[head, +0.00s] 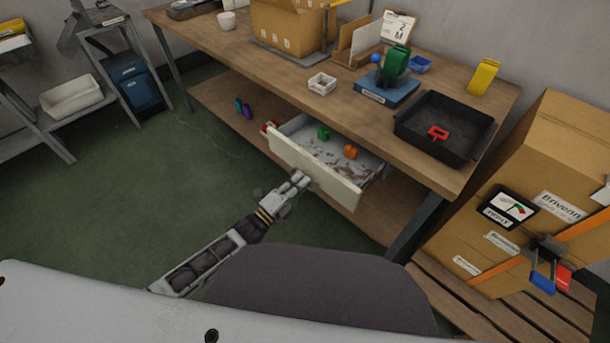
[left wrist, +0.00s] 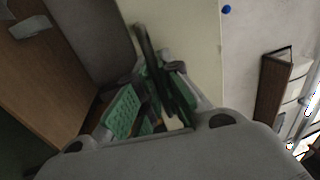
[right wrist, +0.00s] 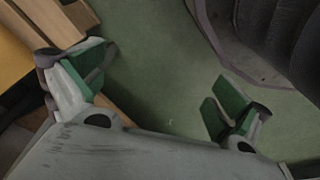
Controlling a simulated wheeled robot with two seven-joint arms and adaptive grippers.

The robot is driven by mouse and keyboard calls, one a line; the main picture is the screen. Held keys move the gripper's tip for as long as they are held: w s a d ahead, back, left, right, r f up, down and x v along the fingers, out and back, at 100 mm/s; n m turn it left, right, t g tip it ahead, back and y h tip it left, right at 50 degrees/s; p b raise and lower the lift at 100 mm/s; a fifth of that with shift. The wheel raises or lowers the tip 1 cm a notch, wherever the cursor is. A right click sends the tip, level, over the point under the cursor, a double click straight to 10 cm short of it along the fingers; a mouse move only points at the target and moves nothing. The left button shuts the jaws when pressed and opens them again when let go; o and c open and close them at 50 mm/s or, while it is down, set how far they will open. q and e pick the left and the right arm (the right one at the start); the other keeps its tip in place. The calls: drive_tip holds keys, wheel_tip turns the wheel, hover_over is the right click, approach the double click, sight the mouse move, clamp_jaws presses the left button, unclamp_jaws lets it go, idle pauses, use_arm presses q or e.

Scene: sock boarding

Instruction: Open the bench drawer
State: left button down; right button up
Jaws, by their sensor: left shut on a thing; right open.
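The bench drawer (head: 315,172) stands pulled out from under the wooden bench (head: 375,105), with its inside in view. A green item (head: 323,133) and an orange item (head: 350,151) lie in it. My left gripper (head: 302,182) is at the middle of the pale drawer front. In the left wrist view its green-padded fingers (left wrist: 153,100) are shut around a dark handle bar (left wrist: 148,50) against the drawer front (left wrist: 190,40). The fingers partly hide the handle. My right gripper (right wrist: 155,90) is open and empty above the green floor, and I do not make it out in the head view.
A black tray (head: 444,160) with a red piece is on the bench, near a blue base (head: 387,95) with a green form. A large carton (head: 545,160) stands on a pallet (head: 480,310) at the right. Green floor (head: 170,160) left of the drawer is clear.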

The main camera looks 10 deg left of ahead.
use_arm(q)
drive_tip(key=r+p+v, duration=0.1)
drive_tip(key=p+v, duration=0.2)
drive_tip(key=v, duration=0.4)
use_arm(e)
drive_tip(key=s+d+f, duration=0.3)
drive_tip(key=d+f, duration=0.1)
drive_tip(key=f, duration=0.5)
drive_tip(key=shift+s+t, duration=0.3)
drive_tip(key=shift+s, duration=0.1)
use_arm(q)
drive_tip(key=shift+s, duration=0.1)
drive_tip(key=c, duration=1.6)
unclamp_jaws()
drive_tip(key=shift+o, duration=0.2)
use_arm(e)
drive_tip(key=shift+w, duration=0.1)
use_arm(q)
drive_tip(key=v, duration=1.2)
